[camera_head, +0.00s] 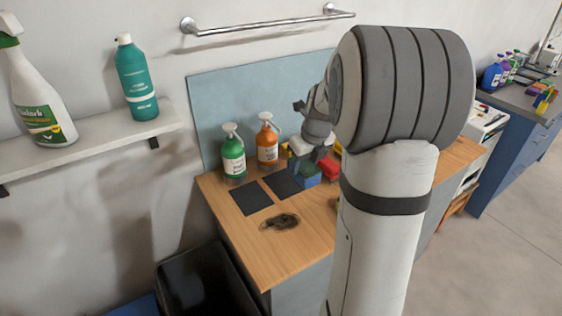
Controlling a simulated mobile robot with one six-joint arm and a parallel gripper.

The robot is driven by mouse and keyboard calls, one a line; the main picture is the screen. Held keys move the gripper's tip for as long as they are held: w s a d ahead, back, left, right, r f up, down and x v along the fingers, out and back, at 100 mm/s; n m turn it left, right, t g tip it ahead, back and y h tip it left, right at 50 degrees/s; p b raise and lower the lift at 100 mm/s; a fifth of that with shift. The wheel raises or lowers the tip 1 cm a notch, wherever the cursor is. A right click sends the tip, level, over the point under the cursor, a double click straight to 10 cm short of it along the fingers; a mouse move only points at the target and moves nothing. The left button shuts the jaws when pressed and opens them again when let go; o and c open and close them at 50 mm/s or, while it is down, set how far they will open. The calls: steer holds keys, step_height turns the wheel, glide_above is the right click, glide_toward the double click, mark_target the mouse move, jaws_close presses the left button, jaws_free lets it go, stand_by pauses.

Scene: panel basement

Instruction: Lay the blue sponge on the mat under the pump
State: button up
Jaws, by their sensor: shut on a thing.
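My gripper (314,150) is above the counter, near the right dark mat, and partly hidden by its own wrist. It is shut on the blue sponge (308,177), which shows below it at the mat's right edge. From this angle I cannot tell whether the sponge touches the mat or counter. The right dark mat (281,184) lies in front of the orange pump bottle (267,143). The left dark mat (252,198) lies in front of the green pump bottle (233,157). The visible parts of both mats are bare.
A red item (329,169) and other coloured items stand right behind the sponge, partly hidden by my arm. A dark stain-like patch (281,221) lies on the wooden counter (243,229) in front of the mats. A shelf (100,150) with two bottles is at the left.

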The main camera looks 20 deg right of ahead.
steer(key=w+a+p, duration=0.2)
steer(key=w, duration=0.8)
steer(key=f, duration=0.3)
steer(key=f+p, duration=0.1)
steer(key=f, duration=0.2)
steer(key=shift+s, duration=0.2)
steer(key=shift+w+f, duration=0.25)
steer(key=shift+f, duration=0.2)
steer(key=shift+f, duration=0.55)
steer(key=shift+f, duration=0.1)
